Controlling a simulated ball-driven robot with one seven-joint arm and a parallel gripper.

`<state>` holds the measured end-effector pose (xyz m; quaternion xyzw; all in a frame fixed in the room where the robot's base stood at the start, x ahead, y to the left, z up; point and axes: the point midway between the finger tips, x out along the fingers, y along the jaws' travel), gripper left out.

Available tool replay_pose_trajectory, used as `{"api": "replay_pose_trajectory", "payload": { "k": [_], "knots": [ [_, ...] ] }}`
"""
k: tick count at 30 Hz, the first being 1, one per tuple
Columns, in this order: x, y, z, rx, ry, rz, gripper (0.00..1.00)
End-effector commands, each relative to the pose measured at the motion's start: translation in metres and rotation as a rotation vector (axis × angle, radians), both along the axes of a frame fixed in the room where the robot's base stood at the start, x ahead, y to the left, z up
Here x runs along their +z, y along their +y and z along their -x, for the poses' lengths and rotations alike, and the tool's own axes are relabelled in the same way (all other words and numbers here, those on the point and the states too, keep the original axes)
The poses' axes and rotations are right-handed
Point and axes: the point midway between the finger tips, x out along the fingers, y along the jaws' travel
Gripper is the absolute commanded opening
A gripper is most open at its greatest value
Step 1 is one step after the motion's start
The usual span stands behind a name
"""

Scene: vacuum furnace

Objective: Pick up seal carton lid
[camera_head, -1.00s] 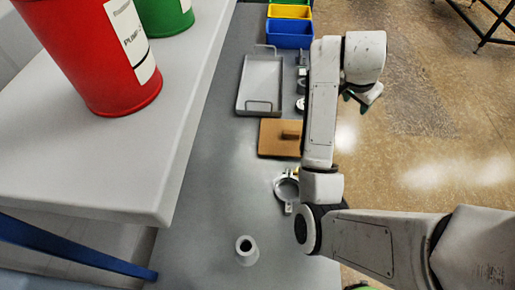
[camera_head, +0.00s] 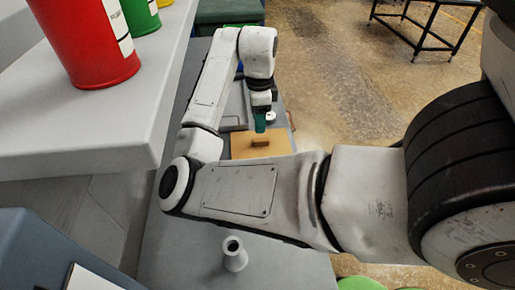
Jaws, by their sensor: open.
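The seal carton lid (camera_head: 243,150) is a flat brown panel with a small raised block handle (camera_head: 261,142) on top. It lies on the grey bench beyond my forearm, and its near edge is close to my arm in the picture. My gripper (camera_head: 260,129) points down with teal fingers just above and behind the handle as seen here. It is open and appears empty. The gap between the fingers is too small to make out, and I cannot tell if they touch the lid.
A grey bench (camera_head: 185,257) carries a small pale flanged piece (camera_head: 233,255) in front of my arm. A raised shelf on the left holds a red container (camera_head: 85,45) and a green one (camera_head: 140,15). My arm hides much of the bench. Open floor lies to the right.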

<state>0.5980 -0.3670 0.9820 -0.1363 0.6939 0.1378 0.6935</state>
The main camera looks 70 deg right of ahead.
Motion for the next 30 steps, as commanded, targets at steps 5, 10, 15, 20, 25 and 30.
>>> {"api": "replay_pose_trajectory", "payload": {
  "k": [5,10,15,20,25,30],
  "knots": [
    [-0.016,0.000,0.000,0.001,0.002,0.001,0.49],
    [-0.024,0.001,0.001,0.002,0.001,0.001,0.49],
    [-0.045,0.004,0.005,0.004,0.002,0.001,0.49],
    [-0.066,0.004,0.005,0.004,0.001,0.000,0.49],
    [-0.069,0.003,0.005,0.003,-0.001,0.002,0.49],
    [-0.069,0.003,0.005,0.003,-0.001,0.002,0.39]
  ]
}}
